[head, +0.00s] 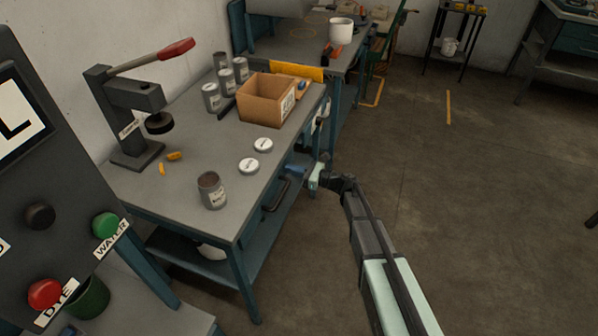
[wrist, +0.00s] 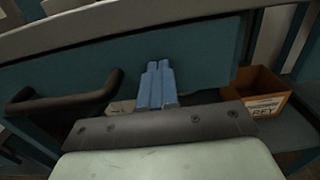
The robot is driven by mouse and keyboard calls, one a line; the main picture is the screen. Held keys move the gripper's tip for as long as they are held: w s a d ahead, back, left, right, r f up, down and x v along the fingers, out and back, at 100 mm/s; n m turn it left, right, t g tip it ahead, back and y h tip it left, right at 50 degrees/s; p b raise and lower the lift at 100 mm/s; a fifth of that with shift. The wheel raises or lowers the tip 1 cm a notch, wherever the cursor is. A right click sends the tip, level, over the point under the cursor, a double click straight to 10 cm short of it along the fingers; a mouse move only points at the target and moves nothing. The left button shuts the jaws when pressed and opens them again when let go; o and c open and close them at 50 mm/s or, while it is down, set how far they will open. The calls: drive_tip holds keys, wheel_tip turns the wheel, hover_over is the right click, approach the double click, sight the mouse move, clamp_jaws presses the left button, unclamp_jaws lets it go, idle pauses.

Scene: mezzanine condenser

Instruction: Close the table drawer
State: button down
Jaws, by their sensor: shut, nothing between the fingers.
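The work table (head: 203,150) has a grey top and blue legs. Its drawer has a dark curved handle (head: 277,195) on the side facing my arm. In the wrist view the teal drawer front (wrist: 205,62) lies under the table edge, with the black handle (wrist: 65,103) at left. My gripper (head: 296,170) is beside this table side, past the handle. In the wrist view its blue fingers (wrist: 155,72) are together and empty, pointing at the teal front right of the handle. I cannot tell whether they touch it, or how far the drawer stands out.
On the table are a lever press (head: 130,115), an open cardboard box (head: 266,100), an open can (head: 211,190), several grey cans and two white lids (head: 249,166). A labelled brown box (wrist: 258,95) shows at right in the wrist view. The floor (head: 490,190) to the right is clear.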

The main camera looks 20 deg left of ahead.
drive_tip(key=shift+a+r, duration=0.1)
drive_tip(key=shift+a, duration=0.35)
drive_tip(key=shift+w, duration=0.1)
drive_tip(key=d, duration=1.5)
